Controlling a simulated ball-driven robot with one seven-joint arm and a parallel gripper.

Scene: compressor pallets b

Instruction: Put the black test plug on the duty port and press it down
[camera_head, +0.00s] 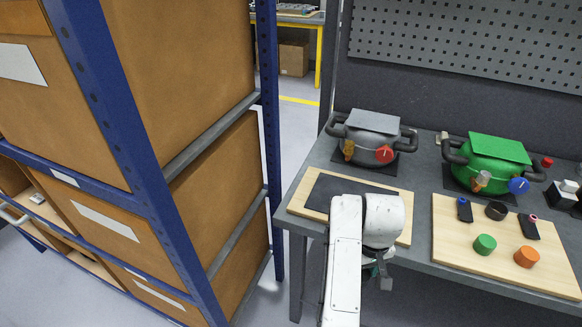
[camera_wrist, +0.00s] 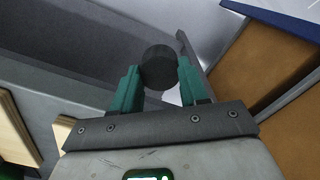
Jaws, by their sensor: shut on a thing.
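My gripper (camera_wrist: 158,76) is shut on a black round plug (camera_wrist: 158,66), held between its two green fingers in the wrist view. In the head view my gripper (camera_head: 382,274) is mostly hidden behind my white arm, low in front of the bench's front edge, and the plug cannot be made out there. A grey compressor (camera_head: 372,130) with a red round part and a brass fitting stands at the back left of the bench. A green compressor (camera_head: 488,160) with a blue round part, a brass fitting and a pale cap stands to its right. I cannot tell which opening is the duty port.
A wooden board (camera_head: 300,203) with a dark mat lies behind my arm. Another board (camera_head: 450,247) holds a black round piece (camera_head: 496,210), a green cap (camera_head: 485,244), an orange cap (camera_head: 527,257) and two small dark items. A blue-framed rack (camera_head: 125,140) with cartons stands at left.

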